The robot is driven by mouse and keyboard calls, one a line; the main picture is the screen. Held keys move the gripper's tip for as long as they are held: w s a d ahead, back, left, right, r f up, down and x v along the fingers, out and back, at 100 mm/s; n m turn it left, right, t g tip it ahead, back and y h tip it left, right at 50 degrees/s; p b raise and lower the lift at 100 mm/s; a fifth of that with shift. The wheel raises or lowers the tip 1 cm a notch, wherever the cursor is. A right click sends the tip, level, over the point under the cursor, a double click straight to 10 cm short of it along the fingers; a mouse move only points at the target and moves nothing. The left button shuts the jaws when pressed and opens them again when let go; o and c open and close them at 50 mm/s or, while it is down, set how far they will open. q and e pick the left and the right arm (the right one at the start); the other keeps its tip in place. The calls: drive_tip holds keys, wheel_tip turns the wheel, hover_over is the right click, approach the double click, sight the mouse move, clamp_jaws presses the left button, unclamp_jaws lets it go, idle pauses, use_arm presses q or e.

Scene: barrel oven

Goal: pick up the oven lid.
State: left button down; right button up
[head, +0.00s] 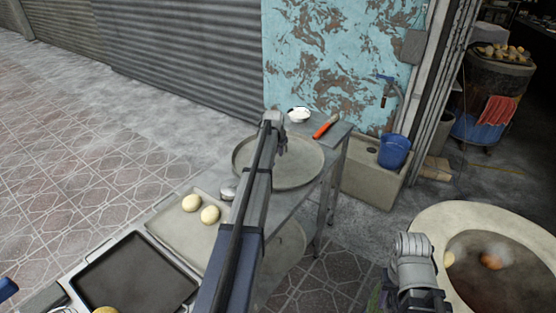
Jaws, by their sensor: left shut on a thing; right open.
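The oven lid (300,178) is a round, grey, shallow-rimmed disc at the far part of the metal table. My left arm reaches across the table to it. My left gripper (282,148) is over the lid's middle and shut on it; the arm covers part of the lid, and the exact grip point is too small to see. Whether the lid is clear of the tabletop I cannot tell. My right gripper (420,298) is open and empty at the bottom right, beside the oven (428,219). Its fingertips are hard to make out.
The round oven mouth is uncovered, with dough pieces (490,261) inside. On the table (335,148) are a white bowl (299,115), a red-handled tool (326,126), a tray (172,228) with dough balls and a dark tray (135,278). A blue bucket (394,152) stands behind.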

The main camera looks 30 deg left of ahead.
use_arm(q)
drive_tip(key=shift+r, duration=0.15)
wheel_tip(320, 180, up, 10)
drive_tip(key=p, duration=1)
